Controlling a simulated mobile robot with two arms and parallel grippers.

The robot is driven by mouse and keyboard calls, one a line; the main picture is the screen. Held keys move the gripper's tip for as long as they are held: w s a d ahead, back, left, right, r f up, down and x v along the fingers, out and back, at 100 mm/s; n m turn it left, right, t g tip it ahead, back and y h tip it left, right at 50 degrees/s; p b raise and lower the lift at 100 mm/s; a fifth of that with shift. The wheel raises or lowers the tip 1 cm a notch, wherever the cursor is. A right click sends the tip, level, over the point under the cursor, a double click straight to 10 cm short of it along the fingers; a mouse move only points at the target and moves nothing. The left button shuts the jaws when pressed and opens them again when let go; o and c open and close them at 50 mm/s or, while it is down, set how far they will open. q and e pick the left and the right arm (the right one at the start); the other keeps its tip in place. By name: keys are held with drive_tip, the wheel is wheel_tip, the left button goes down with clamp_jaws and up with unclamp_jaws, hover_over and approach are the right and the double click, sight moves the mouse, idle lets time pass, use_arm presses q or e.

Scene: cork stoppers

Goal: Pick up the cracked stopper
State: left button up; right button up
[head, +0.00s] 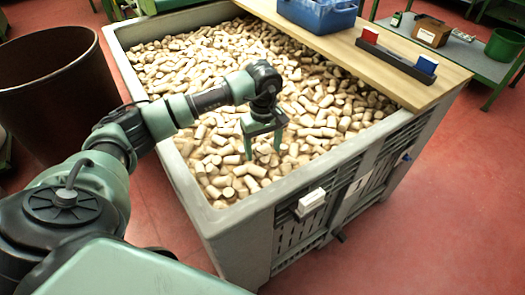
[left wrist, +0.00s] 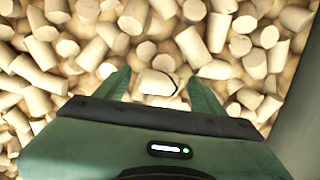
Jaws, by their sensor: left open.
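The bin (head: 185,195) is full of pale cork stoppers (head: 190,60). In the left wrist view, one stopper (left wrist: 156,83) with a dark curved line like a crack near its right end lies between the fingertips. It looks like the cracked stopper; I cannot make it out in the head view. My left gripper (head: 263,154) points down over the near part of the pile. It is open, with a finger on either side of that stopper in the left wrist view (left wrist: 160,84). I cannot tell whether the fingers touch it. My right gripper is not in view.
A wooden board (head: 390,75) lies across the far right of the bin, bearing a blue crate (head: 318,14) and a dark rack with red and blue blocks (head: 397,58). A brown barrel (head: 60,100) stands left. The bin wall (left wrist: 302,110) is close on the right in the wrist view.

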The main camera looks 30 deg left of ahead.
use_arm(q)
drive_tip(key=c, duration=1.4)
drive_tip(key=shift+r, duration=0.1)
